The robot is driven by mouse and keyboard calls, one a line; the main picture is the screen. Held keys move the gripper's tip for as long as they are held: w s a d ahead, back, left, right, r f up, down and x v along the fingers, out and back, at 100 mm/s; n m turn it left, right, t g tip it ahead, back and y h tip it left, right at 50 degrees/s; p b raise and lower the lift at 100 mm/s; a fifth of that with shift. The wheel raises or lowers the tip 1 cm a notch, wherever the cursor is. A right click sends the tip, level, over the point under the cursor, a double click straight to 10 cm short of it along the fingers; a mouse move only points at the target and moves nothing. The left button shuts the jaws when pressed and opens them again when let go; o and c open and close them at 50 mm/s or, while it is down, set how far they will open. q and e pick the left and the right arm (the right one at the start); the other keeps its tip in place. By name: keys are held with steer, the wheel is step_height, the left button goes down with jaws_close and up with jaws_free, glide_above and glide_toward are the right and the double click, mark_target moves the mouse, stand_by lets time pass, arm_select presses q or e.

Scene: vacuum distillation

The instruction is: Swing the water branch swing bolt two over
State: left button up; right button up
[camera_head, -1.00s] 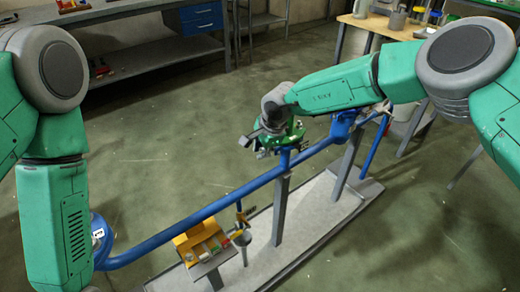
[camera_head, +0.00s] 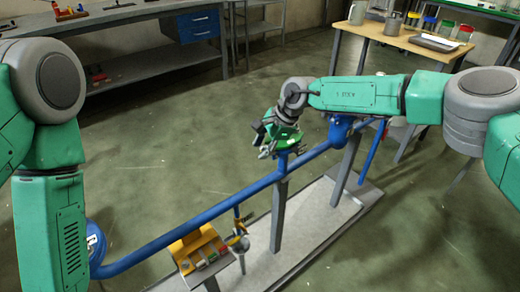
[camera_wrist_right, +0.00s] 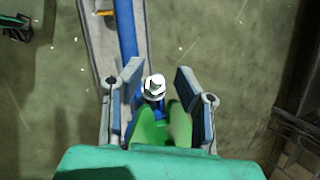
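The water branch is a blue pipe (camera_head: 200,225) with a green fitting (camera_head: 284,138) at its upper post. My right gripper (camera_head: 264,132) is at this fitting, with its fingers on the left side of it. In the right wrist view the two fingers of my right gripper (camera_wrist_right: 160,88) stand apart. A pale round bolt end (camera_wrist_right: 154,86) shows between them, with green parts (camera_wrist_right: 165,128) just below. I cannot tell if a finger touches the bolt or which swing bolt it is. My left arm comes down at the left, and its gripper is out of view.
The pipe stands on grey posts (camera_head: 279,215) on a pale base plate (camera_head: 325,232). A yellow holder (camera_head: 195,243) with small coloured items sits at the near end. A wooden table (camera_head: 400,38) with cups is at the back right, and a grey workbench (camera_head: 120,65) at the back left.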

steer(key=shift+s, duration=0.1)
steer(key=v, duration=1.1)
steer(key=shift+d+r, duration=0.25)
steer(key=shift+r, duration=0.05)
